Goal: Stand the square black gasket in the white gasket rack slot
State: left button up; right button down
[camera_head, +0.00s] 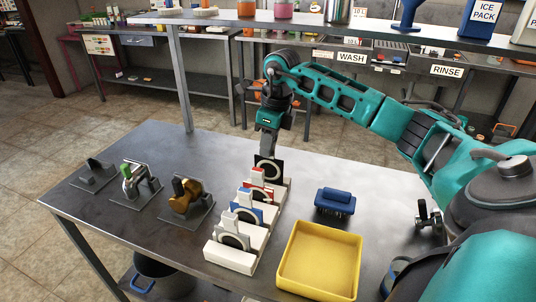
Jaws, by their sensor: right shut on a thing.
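The square black gasket (258,163) hangs upright at the far end of the white gasket rack (229,257). A pale ring shows on its face. My right gripper (268,151) points down from above and is shut on the gasket's top part. The gasket's lower edge is close to the rack's far end. I cannot tell whether it is inside a slot or just above it. Nearer slots hold a red-marked piece (257,192), a blue-marked piece (255,211) and a grey-white piece (236,233). My left gripper is not in view.
A yellow tray (320,262) stands right of the rack, with a blue brush (335,201) behind it. Several valve fittings on plates, one of them brass (186,196), stand to the left. The steel table (205,150) is clear at the back left.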

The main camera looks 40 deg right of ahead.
aim_at(275, 159)
jog(key=shift+f, duration=1.6)
jog(key=c, duration=1)
grip_release()
jog(key=r, duration=0.4)
jog(key=s+r, duration=0.1)
jog(key=r, duration=0.7)
jog(key=shift+s+d+r, duration=0.1)
jog(key=shift+s+d, duration=0.2)
jog(key=shift+d, duration=0.1)
